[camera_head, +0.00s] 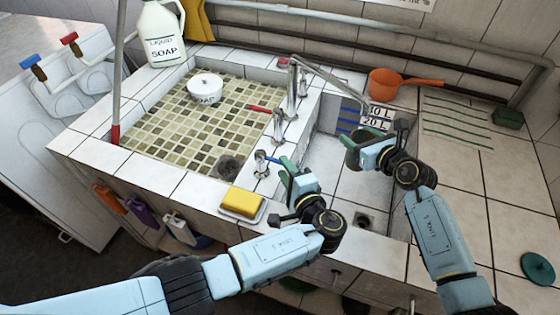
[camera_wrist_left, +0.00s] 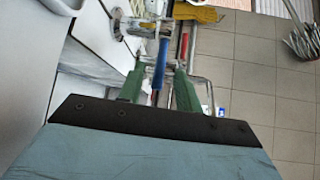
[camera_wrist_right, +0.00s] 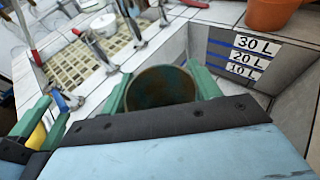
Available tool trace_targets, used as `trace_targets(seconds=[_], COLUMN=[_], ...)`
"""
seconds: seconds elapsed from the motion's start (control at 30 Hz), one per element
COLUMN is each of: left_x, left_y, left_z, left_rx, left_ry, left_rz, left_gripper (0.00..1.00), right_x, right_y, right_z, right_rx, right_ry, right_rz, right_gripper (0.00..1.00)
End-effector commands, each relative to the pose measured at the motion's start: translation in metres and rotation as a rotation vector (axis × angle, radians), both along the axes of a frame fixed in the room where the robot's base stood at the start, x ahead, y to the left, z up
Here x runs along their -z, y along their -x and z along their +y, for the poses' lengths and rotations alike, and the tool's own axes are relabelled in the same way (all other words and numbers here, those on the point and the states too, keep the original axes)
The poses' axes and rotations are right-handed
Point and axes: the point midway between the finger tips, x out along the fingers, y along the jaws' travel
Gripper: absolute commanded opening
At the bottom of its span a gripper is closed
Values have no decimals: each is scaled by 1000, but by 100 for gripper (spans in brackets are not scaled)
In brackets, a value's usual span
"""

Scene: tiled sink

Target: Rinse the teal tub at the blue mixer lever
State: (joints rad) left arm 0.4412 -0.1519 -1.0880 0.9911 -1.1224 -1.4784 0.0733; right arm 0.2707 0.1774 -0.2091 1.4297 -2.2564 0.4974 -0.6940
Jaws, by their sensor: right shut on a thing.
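The teal tub (camera_head: 351,141) is held by my right gripper (camera_head: 361,153) over the right basin, near the end of the metal spout. In the right wrist view the tub (camera_wrist_right: 160,88) sits between the green fingers, its dark inside facing the camera. No water stream can be seen. The blue mixer lever (camera_head: 262,156) is on the tap at the front of the wall between the basins. My left gripper (camera_head: 285,170) is beside it. In the left wrist view the blue lever (camera_wrist_left: 159,65) shows between the open fingers, with gaps on both sides.
A red lever (camera_head: 260,108) stands farther back on the same wall. A yellow sponge (camera_head: 241,202) lies on the front rim, close to my left gripper. A soap jug (camera_head: 160,35) and an orange pot (camera_head: 385,85) stand on the back ledge. A depth scale (camera_head: 377,117) marks the right basin wall.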

Motion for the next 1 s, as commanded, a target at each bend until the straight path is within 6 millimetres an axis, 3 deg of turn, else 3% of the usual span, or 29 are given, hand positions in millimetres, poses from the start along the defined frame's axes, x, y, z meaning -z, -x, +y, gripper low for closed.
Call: trace_targets(seconds=[0.23,0.6,0.87,1.0], left_x=[4,5,5,5], left_y=[-28,-33,-32,-32], left_z=[15,18,18,18], left_rx=[0,1,1,1], left_ry=[0,2,1,1], left_rz=[1,1,2,2], left_gripper=[34,34,2,0], right_x=[-1,-1,-1,-1], right_y=[0,0,0,0], right_z=[0,0,0,0], right_rx=[0,0,0,0], right_ry=[-1,0,0,0], right_rz=[-2,-1,-1,-1], right_gripper=[22,22,22,22])
